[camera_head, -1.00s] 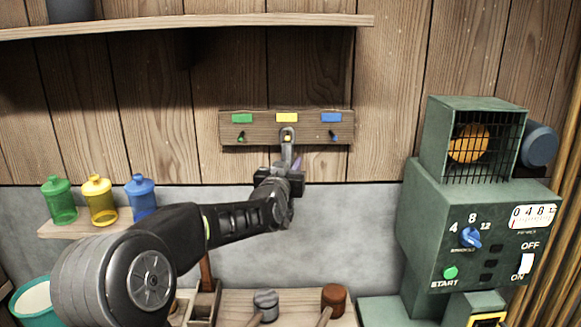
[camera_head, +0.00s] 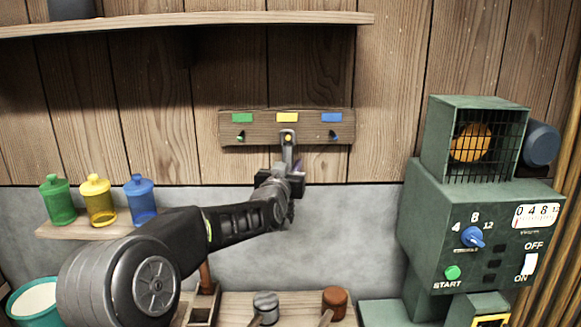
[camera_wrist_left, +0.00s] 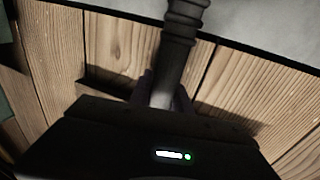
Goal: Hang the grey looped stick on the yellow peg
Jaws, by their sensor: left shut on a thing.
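The grey looped stick (camera_head: 288,150) stands upright in my left gripper (camera_head: 290,172), with its looped end up at the rack board (camera_head: 262,133). The yellow peg (camera_head: 288,138) shows inside the loop, under the yellow label (camera_head: 287,117). I cannot tell how far the loop sits over the peg. In the left wrist view the grey stick (camera_wrist_left: 172,65) runs between the fingers of my left gripper (camera_wrist_left: 163,95), which is shut on it. My right gripper is not in view.
A green peg (camera_head: 240,136) and a blue peg (camera_head: 333,135) flank the yellow one. A shelf (camera_head: 200,22) is above. Green, yellow and blue bottles (camera_head: 98,201) stand at left. A green machine (camera_head: 470,215) stands at right. Grey wall below the rack is clear.

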